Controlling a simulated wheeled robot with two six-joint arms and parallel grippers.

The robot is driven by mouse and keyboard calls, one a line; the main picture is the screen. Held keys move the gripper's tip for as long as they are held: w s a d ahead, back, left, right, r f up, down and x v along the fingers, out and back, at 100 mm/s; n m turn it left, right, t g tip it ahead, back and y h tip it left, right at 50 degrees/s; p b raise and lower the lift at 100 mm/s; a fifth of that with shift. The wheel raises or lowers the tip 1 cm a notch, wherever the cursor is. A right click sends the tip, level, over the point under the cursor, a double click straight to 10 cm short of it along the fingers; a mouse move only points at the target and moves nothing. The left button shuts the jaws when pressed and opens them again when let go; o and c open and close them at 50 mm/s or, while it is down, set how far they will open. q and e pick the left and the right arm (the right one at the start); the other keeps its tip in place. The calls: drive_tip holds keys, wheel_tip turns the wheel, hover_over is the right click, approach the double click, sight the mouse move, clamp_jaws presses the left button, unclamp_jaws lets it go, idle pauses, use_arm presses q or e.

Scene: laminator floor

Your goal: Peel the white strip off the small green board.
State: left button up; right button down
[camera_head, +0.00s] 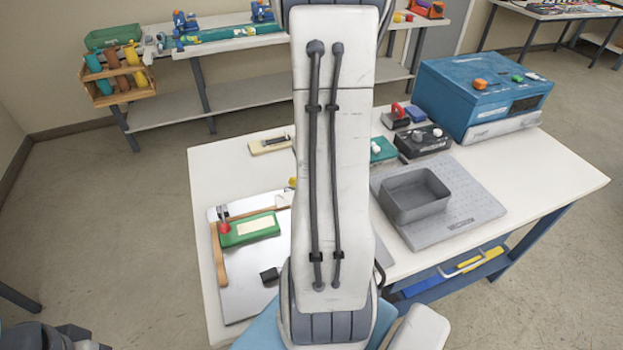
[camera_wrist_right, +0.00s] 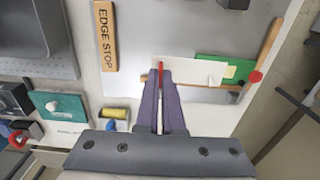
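The small green board (camera_head: 236,238) lies on the metal plate at the left of the table, with a cream patch on top. It shows in the right wrist view (camera_wrist_right: 211,65), partly covered by the white strip (camera_wrist_right: 183,70). The strip appears raised, reaching from my right fingertips across the board; a small pale tab shows at its right part. My right gripper (camera_wrist_right: 161,72) looks shut on the strip's left end, with a thin red piece between the tips. My right arm hides this gripper and the strip in the head view.
A wooden edge stop (camera_wrist_right: 106,36) and a red knob (camera_head: 224,228) flank the plate (camera_head: 244,285). A grey bin (camera_head: 414,196) stands on a grey mat at the right. A blue laminator (camera_head: 470,95) stands behind. A yellow roller (camera_wrist_right: 114,113) lies near the plate.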

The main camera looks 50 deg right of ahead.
drive_tip(key=shift+r+p, duration=1.6)
drive_tip(key=shift+r, duration=0.15)
drive_tip(key=shift+w, duration=0.1)
